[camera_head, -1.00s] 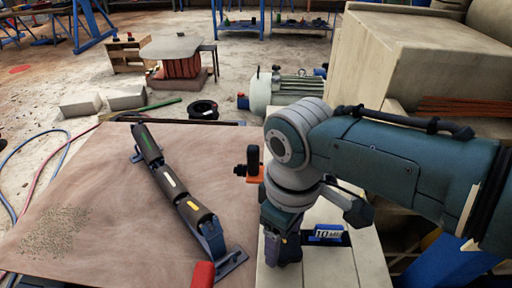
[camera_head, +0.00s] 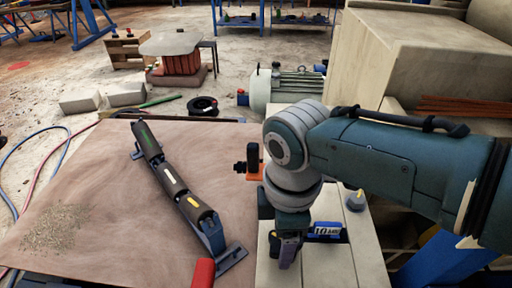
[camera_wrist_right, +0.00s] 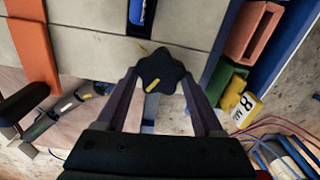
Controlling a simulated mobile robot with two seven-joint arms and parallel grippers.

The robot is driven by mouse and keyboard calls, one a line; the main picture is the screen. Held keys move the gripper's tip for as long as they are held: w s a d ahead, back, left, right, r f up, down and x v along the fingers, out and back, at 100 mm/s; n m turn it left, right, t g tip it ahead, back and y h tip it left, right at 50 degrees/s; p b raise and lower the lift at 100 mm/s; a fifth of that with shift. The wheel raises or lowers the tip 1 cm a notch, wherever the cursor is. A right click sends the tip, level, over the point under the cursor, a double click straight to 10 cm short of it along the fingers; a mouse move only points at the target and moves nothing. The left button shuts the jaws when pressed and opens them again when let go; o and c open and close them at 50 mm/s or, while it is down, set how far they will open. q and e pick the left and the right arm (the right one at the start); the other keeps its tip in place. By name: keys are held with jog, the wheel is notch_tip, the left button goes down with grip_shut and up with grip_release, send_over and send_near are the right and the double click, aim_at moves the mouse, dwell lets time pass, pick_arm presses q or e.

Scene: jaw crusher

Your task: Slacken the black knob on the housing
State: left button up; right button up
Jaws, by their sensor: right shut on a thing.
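The black star-shaped knob (camera_wrist_right: 160,70) sits on the pale housing (camera_wrist_right: 95,55) in the right wrist view. A yellow stripe on the knob points down and to the left. A small yellow mark shows on the housing just above it. My right gripper (camera_wrist_right: 160,76) has one finger on each side of the knob and is shut on it. In the head view my right gripper (camera_head: 286,250) points down over the pale housing (camera_head: 335,265), and the knob is hidden there. My left gripper is not in view.
A blue piece marked 10 (camera_head: 328,231) is right of the gripper. An orange part with a black handle (camera_head: 252,158) is at the housing's left edge. A dark roller row (camera_head: 170,180) and a red handle (camera_head: 203,274) lie on the brown table (camera_head: 90,180). A motor (camera_head: 285,90) stands behind.

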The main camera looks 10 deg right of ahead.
dwell(0.5)
jog(key=o, duration=1.4)
notch_tip(320, 180, up, 10)
jog(key=p, duration=0.5)
jog(key=shift+p, duration=0.3)
